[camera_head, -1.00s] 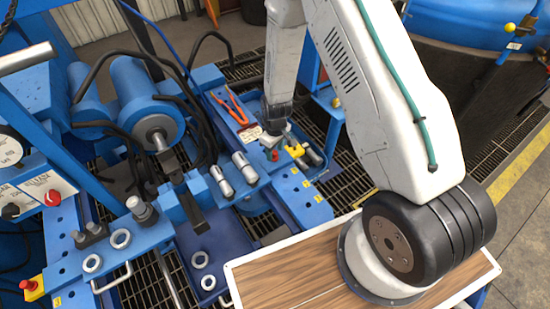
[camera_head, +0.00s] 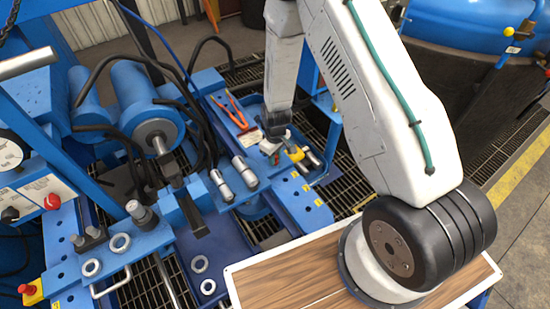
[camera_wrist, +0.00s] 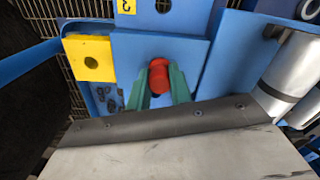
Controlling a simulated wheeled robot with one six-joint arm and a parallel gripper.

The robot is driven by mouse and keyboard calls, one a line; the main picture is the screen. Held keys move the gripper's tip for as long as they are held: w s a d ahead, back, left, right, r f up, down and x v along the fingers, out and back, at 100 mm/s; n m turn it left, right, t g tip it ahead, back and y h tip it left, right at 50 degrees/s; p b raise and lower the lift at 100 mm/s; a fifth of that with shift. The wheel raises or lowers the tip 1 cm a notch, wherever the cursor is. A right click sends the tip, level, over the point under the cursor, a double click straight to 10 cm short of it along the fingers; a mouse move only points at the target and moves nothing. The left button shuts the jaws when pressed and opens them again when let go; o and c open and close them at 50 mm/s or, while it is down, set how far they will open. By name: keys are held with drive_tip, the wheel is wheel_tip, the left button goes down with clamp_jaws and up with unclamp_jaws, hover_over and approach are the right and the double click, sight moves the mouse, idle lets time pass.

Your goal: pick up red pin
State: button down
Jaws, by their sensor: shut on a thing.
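The red pin (camera_wrist: 159,75) shows in the middle of the wrist view, with a rounded red top. The two green fingers of my gripper (camera_wrist: 160,92) are closed on it, one on each side. The pin is over a blue plate (camera_wrist: 185,47); I cannot tell whether its lower end is still seated or clear, as the fingers and wrist hide it. In the head view my gripper (camera_head: 277,143) is small, pointing down over the blue frame at the centre, and the pin is hard to make out there.
A yellow block (camera_wrist: 90,58) lies left of the pin in the wrist view, and a silver cylinder (camera_wrist: 297,66) stands at the right. In the head view, orange-handled pliers (camera_head: 236,112) lie behind, left of my gripper. Two silver cylinders (camera_head: 245,170) stand left of it.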

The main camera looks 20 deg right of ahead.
wheel_tip(320, 180, up, 10)
drive_tip(key=shift+f, duration=0.15)
idle(0.4)
idle(0.3)
